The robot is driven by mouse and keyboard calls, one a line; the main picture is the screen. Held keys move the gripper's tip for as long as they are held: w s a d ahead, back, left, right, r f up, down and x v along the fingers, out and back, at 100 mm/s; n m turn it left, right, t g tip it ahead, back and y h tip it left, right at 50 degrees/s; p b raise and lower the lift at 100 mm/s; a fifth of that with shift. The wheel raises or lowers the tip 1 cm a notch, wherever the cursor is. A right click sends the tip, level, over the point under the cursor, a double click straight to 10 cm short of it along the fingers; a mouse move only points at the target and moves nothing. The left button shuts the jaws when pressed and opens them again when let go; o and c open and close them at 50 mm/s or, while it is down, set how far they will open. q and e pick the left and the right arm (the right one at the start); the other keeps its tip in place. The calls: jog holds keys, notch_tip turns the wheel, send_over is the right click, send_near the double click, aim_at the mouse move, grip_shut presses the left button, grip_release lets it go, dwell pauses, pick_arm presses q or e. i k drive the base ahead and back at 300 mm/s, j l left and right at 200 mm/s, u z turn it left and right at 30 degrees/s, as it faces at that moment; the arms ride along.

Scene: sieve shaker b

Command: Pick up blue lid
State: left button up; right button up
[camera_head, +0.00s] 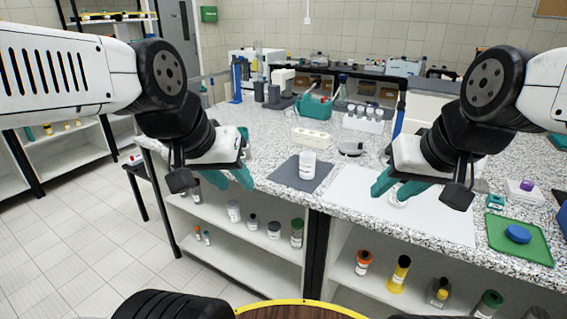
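The blue lid (518,233) lies flat on a green mat (537,246) at the right end of the table. My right gripper (396,187) has teal fingers pointing down over a white sheet, left of the blue lid and well apart from it. My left gripper (238,172) hangs by the table's left front edge, far from the lid. Its teal fingers look apart and empty, partly hidden by its own wrist.
A white jar (307,165) stands on a dark grey mat (283,172) between the grippers. A white sheet (440,222) lies left of the green mat. A small white round thing (398,203) is partly hidden below my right gripper. A purple-topped item (527,185) sits behind the lid.

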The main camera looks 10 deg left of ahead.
aim_at(517, 233)
jog(key=z, duration=1.65)
jog(key=u, duration=1.7)
jog(key=z, duration=1.25)
jog(key=i+l+u, duration=0.3)
jog(key=i+l, duration=0.15)
jog(key=l, duration=0.2)
